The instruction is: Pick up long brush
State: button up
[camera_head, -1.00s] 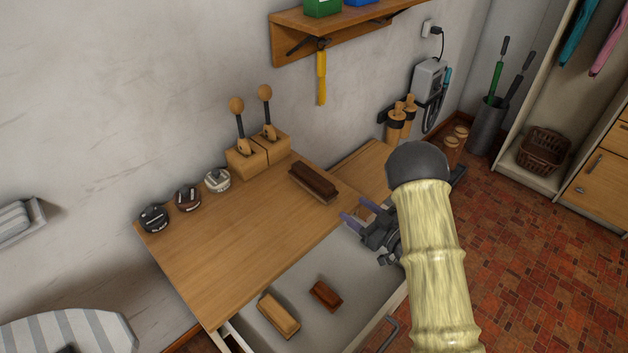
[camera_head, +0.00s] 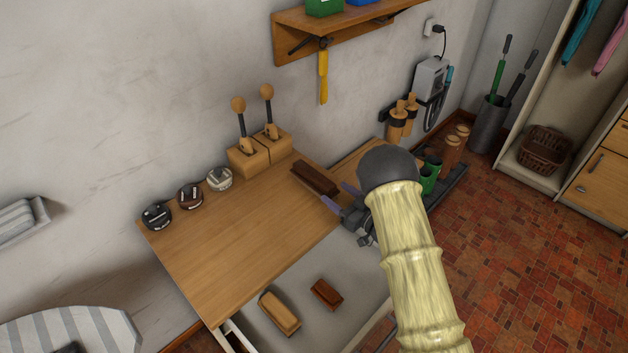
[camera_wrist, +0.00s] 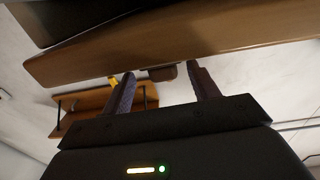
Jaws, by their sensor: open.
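The long dark brown brush (camera_head: 315,178) lies on the wooden worktop, near its right edge by the wall. A dark brown block that looks like this brush shows between the fingers in the wrist view (camera_wrist: 163,73). My gripper (camera_head: 341,196) is open and empty, its purple fingers pointing toward the brush's near end. Contact with the brush cannot be made out. A tan brush (camera_head: 280,313) and a shorter reddish-brown brush (camera_head: 326,294) lie in the open drawer below. My arm hides part of the drawer's right side.
The worktop (camera_head: 235,235) is mostly clear. Green cups (camera_head: 430,174) stand right of my arm. A wall shelf (camera_head: 335,32) hangs above.

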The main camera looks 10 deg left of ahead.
aim_at(333, 191)
jog(key=x, duration=0.4)
jog(key=shift+w+a+r+p, duration=0.1)
jog(key=shift+a+p, duration=0.2)
jog(key=shift+a, duration=0.1)
jog(key=c, duration=1.1)
